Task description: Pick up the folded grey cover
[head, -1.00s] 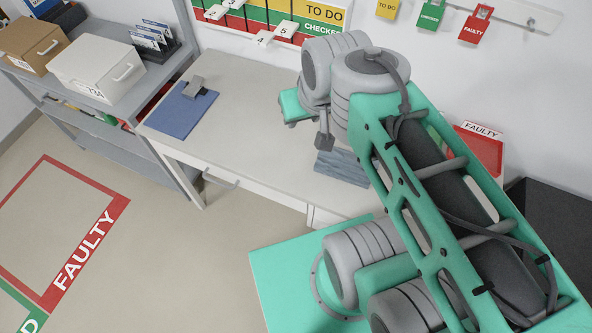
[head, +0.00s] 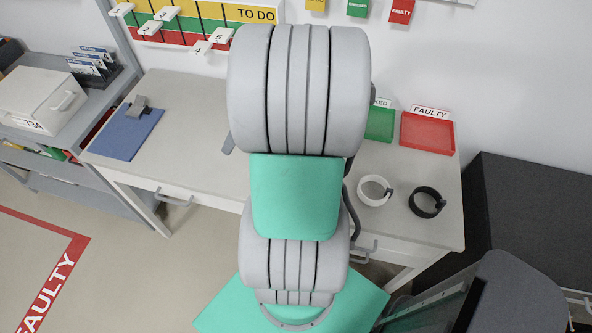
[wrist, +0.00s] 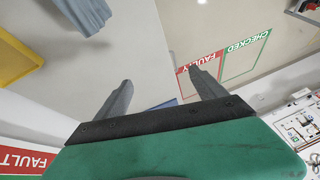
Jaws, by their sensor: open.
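The folded grey cover (wrist: 85,12) shows at the top left edge of the wrist view, a blue-grey stack of folds on the pale worktop, partly cut off by the frame. In the head view my arm hides it. My gripper (wrist: 162,80) is open and empty in the wrist view, with its two grey fingers well apart. The cover lies off to the left of the fingers and apart from them. In the head view my gripper is largely hidden behind my arm.
The worktop (head: 195,95) carries a blue mat (head: 130,133) with a grey object. At right are a red tray (head: 427,133), a green tray (head: 380,125), a white ring (head: 374,190) and a black ring (head: 427,202). A yellow tray (wrist: 18,58) shows in the wrist view.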

